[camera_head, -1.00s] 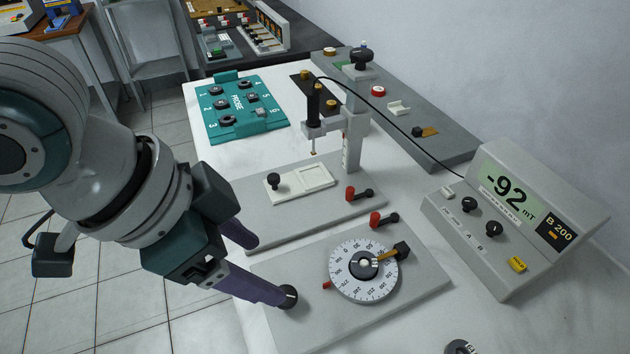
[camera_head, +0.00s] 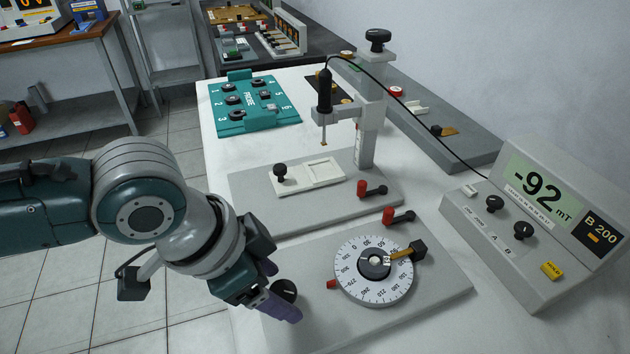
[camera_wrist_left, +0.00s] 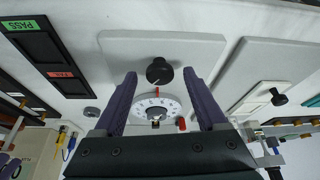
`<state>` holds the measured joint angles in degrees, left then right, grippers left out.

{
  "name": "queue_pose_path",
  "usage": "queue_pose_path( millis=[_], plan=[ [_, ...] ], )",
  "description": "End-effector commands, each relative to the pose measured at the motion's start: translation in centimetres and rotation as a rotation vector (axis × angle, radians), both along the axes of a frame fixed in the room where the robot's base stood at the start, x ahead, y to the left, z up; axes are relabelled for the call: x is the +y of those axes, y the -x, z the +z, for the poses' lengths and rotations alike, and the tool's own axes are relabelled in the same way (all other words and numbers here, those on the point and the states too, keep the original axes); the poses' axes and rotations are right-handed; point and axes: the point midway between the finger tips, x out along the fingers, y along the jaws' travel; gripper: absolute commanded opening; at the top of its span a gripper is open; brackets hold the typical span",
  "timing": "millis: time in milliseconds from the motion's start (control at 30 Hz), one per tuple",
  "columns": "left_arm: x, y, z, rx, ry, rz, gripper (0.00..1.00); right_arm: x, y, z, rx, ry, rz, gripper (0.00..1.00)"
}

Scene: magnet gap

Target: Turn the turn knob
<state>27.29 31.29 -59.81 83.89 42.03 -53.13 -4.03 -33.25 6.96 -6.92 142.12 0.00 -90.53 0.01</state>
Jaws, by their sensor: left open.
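The turn knob, a round black knob (camera_head: 284,289), sits at the left end of the grey plate that carries the white dial (camera_head: 373,270). It also shows in the left wrist view (camera_wrist_left: 159,70), between the two purple fingertips. My left gripper (camera_head: 285,291) is open, with one finger on each side of the knob in the head view. I see no contact, and the near finger hides part of the knob's surroundings. The dial has a black hub and a brass pointer arm (camera_head: 402,254). My right gripper is not in view.
A second grey plate (camera_head: 245,190) with a probe stand (camera_head: 368,130) lies behind. Red-and-black levers (camera_head: 398,216) stand between. The meter (camera_head: 530,215) at right reads -92 mT. A teal probe board (camera_head: 250,107) lies at the back left.

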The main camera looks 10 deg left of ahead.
Motion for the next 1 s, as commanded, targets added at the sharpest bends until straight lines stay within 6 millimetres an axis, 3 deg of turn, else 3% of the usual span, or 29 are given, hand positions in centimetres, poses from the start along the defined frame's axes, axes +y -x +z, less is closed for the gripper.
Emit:
queue_pose_path(
  millis=[233, 867, 1000],
  plan=[
    [-0.01, -0.02, -0.08, 0.001, -0.001, 0.0, 0.74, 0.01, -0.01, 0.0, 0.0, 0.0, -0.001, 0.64],
    [-0.01, 0.02, -0.08, 0.001, 0.0, 0.001, 0.03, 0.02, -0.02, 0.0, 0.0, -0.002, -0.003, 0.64],
    [-0.01, 0.02, -0.08, 0.002, 0.0, 0.001, 0.0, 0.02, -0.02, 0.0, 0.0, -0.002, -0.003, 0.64]
  ],
)
